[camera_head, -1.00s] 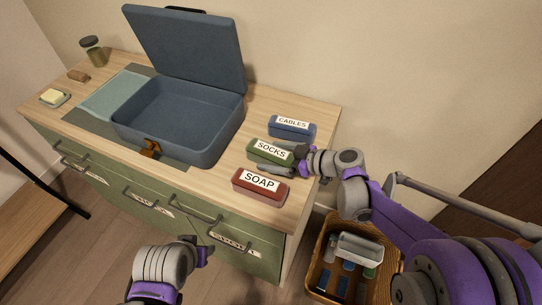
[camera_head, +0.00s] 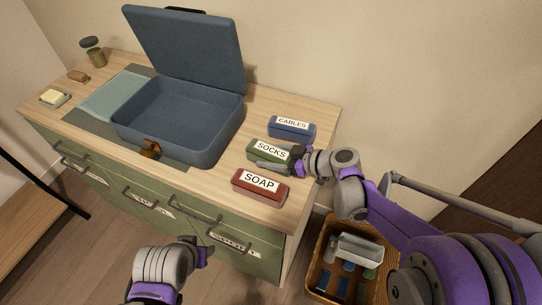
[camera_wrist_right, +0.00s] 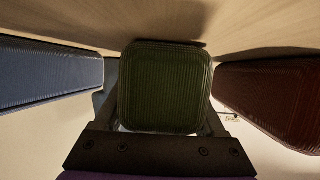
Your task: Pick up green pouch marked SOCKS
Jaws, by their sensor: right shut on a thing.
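The green pouch (camera_head: 264,156) marked SOCKS lies on the dresser top between the blue CABLES pouch and the red SOAP pouch. My right gripper (camera_head: 274,160) reaches it from the right and is shut on its right part, with a finger along its front side. In the right wrist view the end of the green pouch (camera_wrist_right: 165,88) fills the space between the fingers. Whether it is clear of the wood cannot be told. My left gripper (camera_head: 204,254) is low in front of the drawers, away from the pouches; its fingertips are not clear.
The blue CABLES pouch (camera_head: 292,129) lies just behind and the red SOAP pouch (camera_head: 260,186) just in front. An open, empty blue suitcase (camera_head: 205,150) stands to the left. A wicker basket (camera_head: 316,268) with several items stands on the floor at right.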

